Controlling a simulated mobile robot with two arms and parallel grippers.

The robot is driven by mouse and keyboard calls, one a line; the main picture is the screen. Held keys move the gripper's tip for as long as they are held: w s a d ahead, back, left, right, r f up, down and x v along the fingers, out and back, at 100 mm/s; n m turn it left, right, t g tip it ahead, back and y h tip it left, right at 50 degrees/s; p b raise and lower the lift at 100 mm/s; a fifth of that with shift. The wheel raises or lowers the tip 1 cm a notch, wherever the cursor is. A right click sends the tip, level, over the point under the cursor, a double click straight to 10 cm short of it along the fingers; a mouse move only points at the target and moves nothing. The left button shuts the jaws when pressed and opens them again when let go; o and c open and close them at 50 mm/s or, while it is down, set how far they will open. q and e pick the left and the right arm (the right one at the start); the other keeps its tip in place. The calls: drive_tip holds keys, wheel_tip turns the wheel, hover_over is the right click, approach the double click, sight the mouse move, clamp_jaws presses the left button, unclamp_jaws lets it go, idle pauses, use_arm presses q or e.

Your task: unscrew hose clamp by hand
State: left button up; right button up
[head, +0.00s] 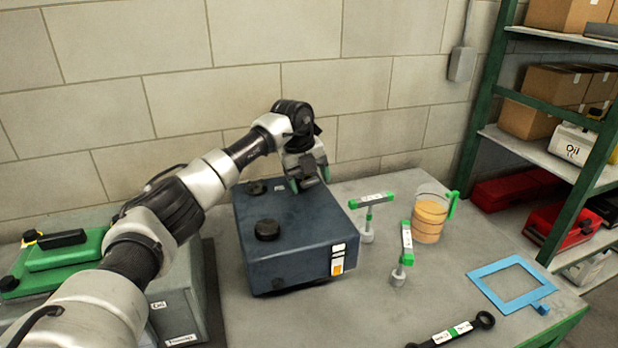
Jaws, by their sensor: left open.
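My left arm reaches in from the left, and my left gripper (309,177) points down over the back right of a dark blue box (300,230). It is open, with green on its fingers. I cannot tell whether it touches the box or has anything between its fingers. A round black knob or cap (267,230) is on the box's top near the front, and another black cap (256,188) is at the back left. No hose clamp can be made out; one may be hidden behind the gripper. My right gripper is not in view.
Two green-handled T-shaped tools (369,215) (405,254) stand right of the box. A jug of amber liquid (430,218), a blue frame (512,285) and a black wrench (455,332) are further right. A grey case (178,295) stands left. Green-framed shelves (487,100) stand right.

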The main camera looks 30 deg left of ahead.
use_arm(q)
drive_tip(key=c, duration=0.9)
drive_tip(key=t+b, duration=0.1)
drive_tip(key=h+b, duration=0.1)
drive_tip(key=b, duration=0.1)
drive_tip(key=shift+s+a+f+t+h, duration=0.2)
drive_tip(key=shift+f+t+h, duration=0.1)
drive_tip(key=shift+f+t, duration=0.1)
drive_tip(key=shift+t+h+b, duration=0.3)
drive_tip(key=shift+b, duration=0.35)
drive_tip(key=shift+r+t+h, duration=0.25)
drive_tip(key=shift+t+h, duration=0.05)
drive_tip(key=shift+r, duration=0.1)
drive_tip(key=o, duration=0.9)
